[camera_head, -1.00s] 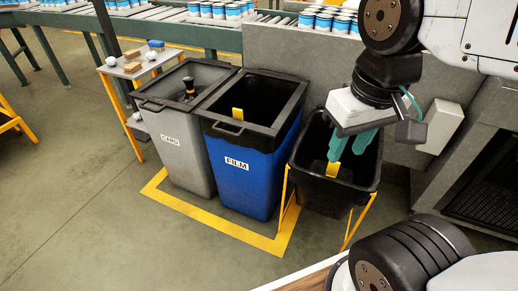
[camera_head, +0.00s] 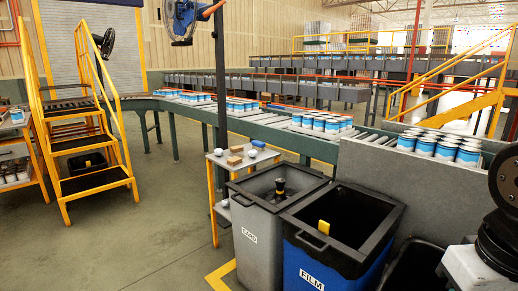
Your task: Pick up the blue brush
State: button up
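A small blue object (camera_head: 258,144), which may be the blue brush, lies on the top of a small side table (camera_head: 226,163) left of the middle; it is too small to make out bristles or a handle. Part of my wrist and the grey body of my gripper (camera_head: 478,268) show at the lower right edge. The fingers are below the frame, so I cannot see whether they are open or hold anything. The gripper is far to the right of the side table, with the bins between.
A grey CARD bin (camera_head: 254,215) and a blue FILM bin (camera_head: 318,268) stand right of the side table. A conveyor (camera_head: 280,128) with blue-and-white cans runs behind. Yellow steps (camera_head: 92,160) stand at left. The floor (camera_head: 150,235) in front is clear.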

aim_at(260, 147)
jog(key=u, duration=0.35)
jog(key=k, duration=0.5)
jog(key=u, duration=1.15)
jog(key=i, duration=3.75)
jog(key=z, duration=0.15)
jog(key=i, duration=1.6)
jog(key=z, duration=1.3)
jog(key=i, duration=0.9)
jog(key=z, duration=1.5)
jog(key=i, duration=0.75)
jog(key=z, duration=0.45)
